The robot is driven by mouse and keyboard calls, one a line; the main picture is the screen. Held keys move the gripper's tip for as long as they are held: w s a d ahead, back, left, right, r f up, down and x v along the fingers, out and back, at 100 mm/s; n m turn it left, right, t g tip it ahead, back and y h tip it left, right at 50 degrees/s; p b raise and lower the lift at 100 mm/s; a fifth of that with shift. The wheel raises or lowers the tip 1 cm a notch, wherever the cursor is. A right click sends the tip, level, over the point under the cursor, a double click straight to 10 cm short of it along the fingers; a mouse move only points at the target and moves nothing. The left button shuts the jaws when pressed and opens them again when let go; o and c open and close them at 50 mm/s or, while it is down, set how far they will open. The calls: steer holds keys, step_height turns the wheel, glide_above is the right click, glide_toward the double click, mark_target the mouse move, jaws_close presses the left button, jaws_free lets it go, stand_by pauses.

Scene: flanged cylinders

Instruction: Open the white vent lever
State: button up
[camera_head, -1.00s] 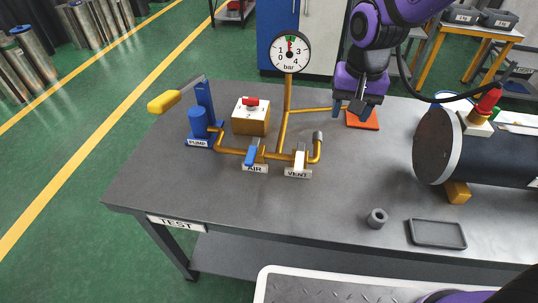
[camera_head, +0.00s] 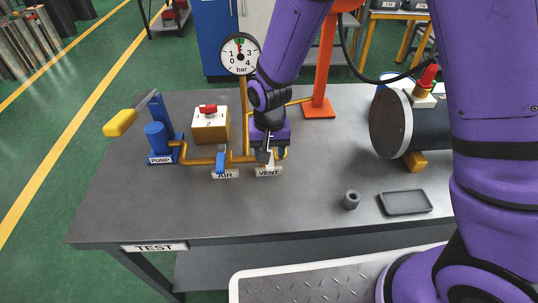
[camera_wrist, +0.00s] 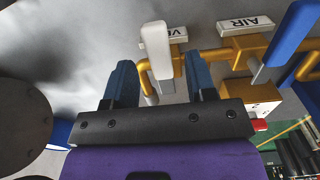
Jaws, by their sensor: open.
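The white vent lever (camera_wrist: 156,48) stands in the wrist view between the two blue fingers of my gripper (camera_wrist: 159,68), which is open. A gap shows on both sides of the lever. In the head view my gripper (camera_head: 267,156) is directly over the vent valve and hides most of the lever. The VENT label (camera_head: 268,172) shows just in front of it. The label is partly covered by the lever in the wrist view.
The blue AIR lever (camera_head: 221,161) is close by on the left, on the same yellow pipe (camera_head: 200,161). The pressure gauge (camera_head: 240,54) stands behind. A blue pump (camera_head: 156,138), a selector box (camera_head: 210,124) and a dark flanged cylinder (camera_head: 391,124) flank the area. The front tabletop is mostly clear.

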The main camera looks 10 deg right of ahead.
steer(key=shift+f, duration=0.95)
jaws_close()
